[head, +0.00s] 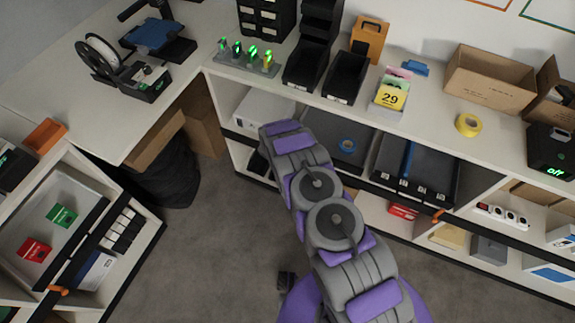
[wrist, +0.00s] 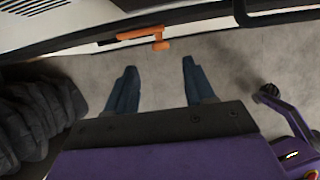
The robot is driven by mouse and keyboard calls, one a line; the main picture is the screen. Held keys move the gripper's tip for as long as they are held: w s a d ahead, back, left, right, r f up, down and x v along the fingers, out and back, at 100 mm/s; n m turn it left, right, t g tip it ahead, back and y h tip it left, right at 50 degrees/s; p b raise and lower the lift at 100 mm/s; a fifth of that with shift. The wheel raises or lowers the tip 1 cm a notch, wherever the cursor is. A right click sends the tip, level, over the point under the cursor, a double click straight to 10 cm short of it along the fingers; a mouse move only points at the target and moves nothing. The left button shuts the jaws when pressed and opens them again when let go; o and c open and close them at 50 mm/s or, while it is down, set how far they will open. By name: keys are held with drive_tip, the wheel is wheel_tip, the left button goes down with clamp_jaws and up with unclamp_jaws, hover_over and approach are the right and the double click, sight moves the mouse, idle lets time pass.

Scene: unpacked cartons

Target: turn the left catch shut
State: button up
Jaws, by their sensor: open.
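An orange catch (wrist: 145,37) shows at the top middle of the wrist view, on the dark edge of a shelf unit. Its bar lies nearly level, with a short stub at the right end. My gripper (wrist: 159,68) is open and empty, its two dark fingers apart and pointing towards the catch without visibly touching it. In the head view my arm hides the gripper and part of the shelf front. Another orange catch (head: 437,216) sits on the long shelf front at right, and one more (head: 58,290) is on the left cabinet.
A black bag (wrist: 35,115) lies at left in the wrist view; it also shows in the head view (head: 165,185). Dark trays (head: 415,172) fill the shelf under the counter (head: 320,98). Grey floor (head: 215,250) is clear between the units.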

drive_tip(key=a+b+x, duration=0.1)
drive_tip(key=b+x, duration=0.1)
drive_tip(key=x, duration=0.6)
drive_tip(key=shift+d, duration=0.4)
drive_tip(key=shift+s+f, duration=0.1)
drive_tip(key=shift+c, duration=0.3)
clamp_jaws()
drive_tip(key=shift+d, duration=0.1)
drive_tip(key=shift+s+d+f+m+t+y+p, duration=0.1)
drive_tip(key=shift+d+m+t+y+p, duration=0.3)
drive_tip(key=shift+y, duration=0.85)
drive_tip(key=shift+s+f+m+t+y+b, duration=0.15)
drive_tip(key=shift+t+y, duration=0.45)
drive_tip(key=shift+y, duration=0.7)
drive_tip(key=shift+d+f+m+t+y+p, duration=0.15)
drive_tip(key=shift+m+t+y+p, duration=0.3)
drive_tip(key=shift+y, duration=0.8)
drive_tip(key=shift+r, duration=0.1)
